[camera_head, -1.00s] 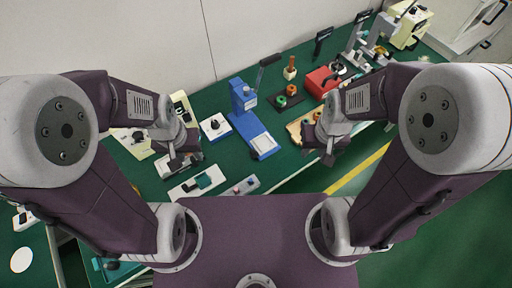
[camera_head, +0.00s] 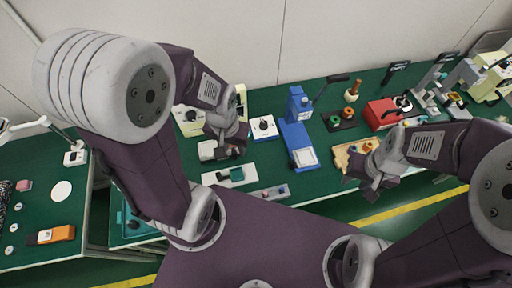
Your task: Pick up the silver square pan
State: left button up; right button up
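I cannot clearly make out a silver square pan. My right gripper (camera_head: 363,186) is to the right, near the table's front edge, also apart from the plate. I see nothing held in either gripper, but the fingers are too small and dark to judge.
The green table carries a white box with a black knob (camera_head: 264,128), a red box (camera_head: 382,114), a wooden tray (camera_head: 352,155) and a teal-topped block (camera_head: 230,174). A second table at left holds a white disc (camera_head: 62,191) and an orange-black device (camera_head: 52,235).

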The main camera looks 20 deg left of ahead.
aim_at(233, 147)
jog(key=l+u, duration=0.15)
jog(key=u, duration=0.3)
jog(key=l+u, duration=0.1)
jog(key=u, duration=0.35)
jog(key=l+u, duration=0.15)
jog(key=u, duration=0.3)
jog(key=l+u, duration=0.1)
jog(key=u, duration=0.35)
jog(key=k+l+u, duration=0.1)
jog(key=u, duration=0.8)
jog(key=k+l, duration=0.05)
